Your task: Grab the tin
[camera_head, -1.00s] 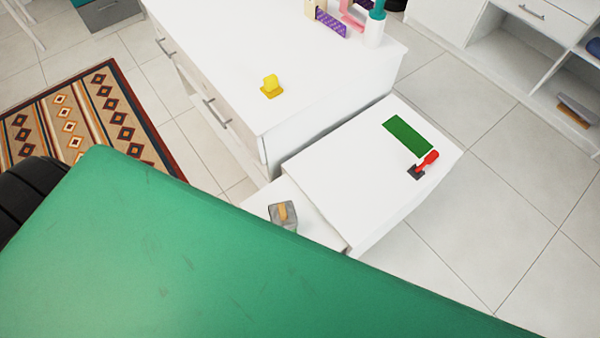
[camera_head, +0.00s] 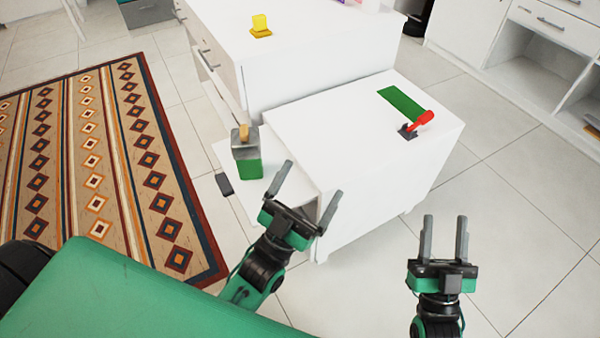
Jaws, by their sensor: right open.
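A green box with a grey upper part and a tan piece on top, which looks like the tin (camera_head: 249,168), stands upright on a low white surface (camera_head: 287,150) left of the white cabinet. My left gripper (camera_head: 305,196) is open and empty, to the right of the tin and nearer to me, apart from it. My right gripper (camera_head: 445,228) is open and empty over the floor on the right, far from the tin.
The low white cabinet (camera_head: 340,140) carries a green mat (camera_head: 402,102) and a red-handled tool (camera_head: 418,123). A taller white unit (camera_head: 300,60) behind holds a yellow object (camera_head: 260,26). A dark piece (camera_head: 224,184) sits at the low surface's edge. A patterned rug (camera_head: 100,160) lies left.

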